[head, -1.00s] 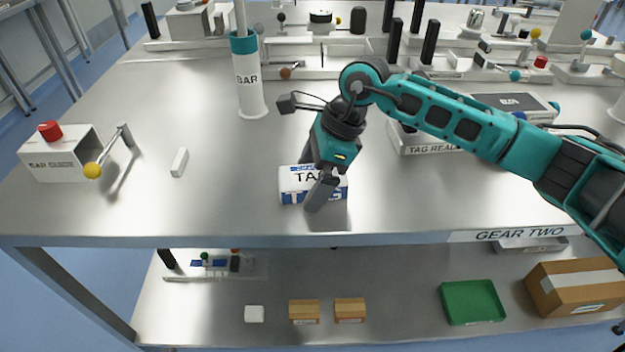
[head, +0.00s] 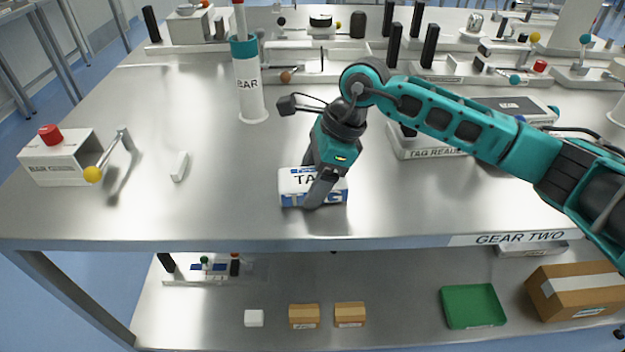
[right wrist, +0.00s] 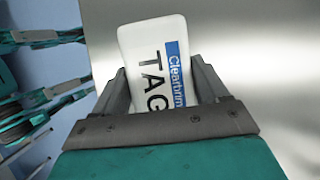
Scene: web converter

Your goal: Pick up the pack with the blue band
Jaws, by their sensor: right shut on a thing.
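The pack with the blue band (head: 297,182) is a white box lettered "TAG", with blue on its top and front side. It is at the front middle of the steel table in the head view. My right gripper (head: 318,188) reaches down over it, shut on it, one finger across its front face. In the right wrist view the pack (right wrist: 152,70) sits between the two fingers (right wrist: 163,88), and its blue band reads "Clearbrim". Whether the pack touches the table is hard to tell. My left gripper is not in view.
A small white block (head: 179,166) and a white box with a red knob (head: 60,160) lie to the left. A "BAR" tube (head: 250,90) stands behind. The tag reader (head: 432,145) is at right. The table's front edge (head: 200,243) is close to the pack.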

